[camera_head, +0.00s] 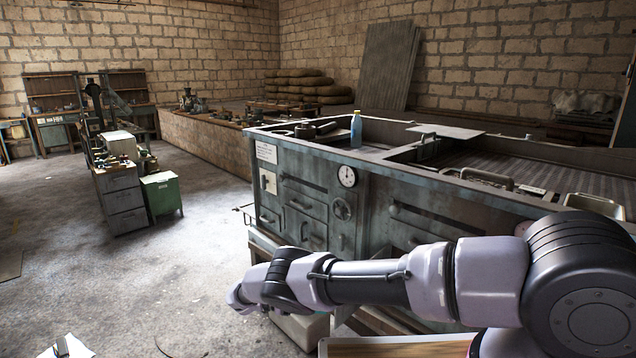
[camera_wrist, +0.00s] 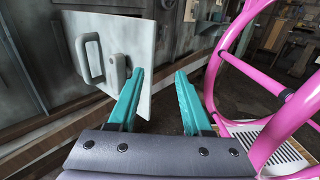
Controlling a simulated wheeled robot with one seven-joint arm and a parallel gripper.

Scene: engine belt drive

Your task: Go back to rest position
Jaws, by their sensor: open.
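My gripper (camera_wrist: 160,88) shows in the wrist view with its two teal fingers apart and nothing between them. A pale panel with a handle (camera_wrist: 110,50) is beyond the left finger. A pink rounded frame with crossbars (camera_wrist: 284,92) stands close to the right of the right finger; I cannot tell whether they touch. In the head view my arm stretches from the lower right toward the left, in front of the grey metal workbench (camera_head: 320,208). My fingers cannot be made out in that view.
A blue bottle (camera_head: 356,130) stands on the workbench, with a gauge (camera_head: 347,176) on its front. A green cabinet (camera_head: 161,194) and grey drawers (camera_head: 121,198) stand farther left. A wooden-edged surface (camera_head: 400,348) is below my arm. The concrete floor (camera_head: 190,270) at left is mostly clear.

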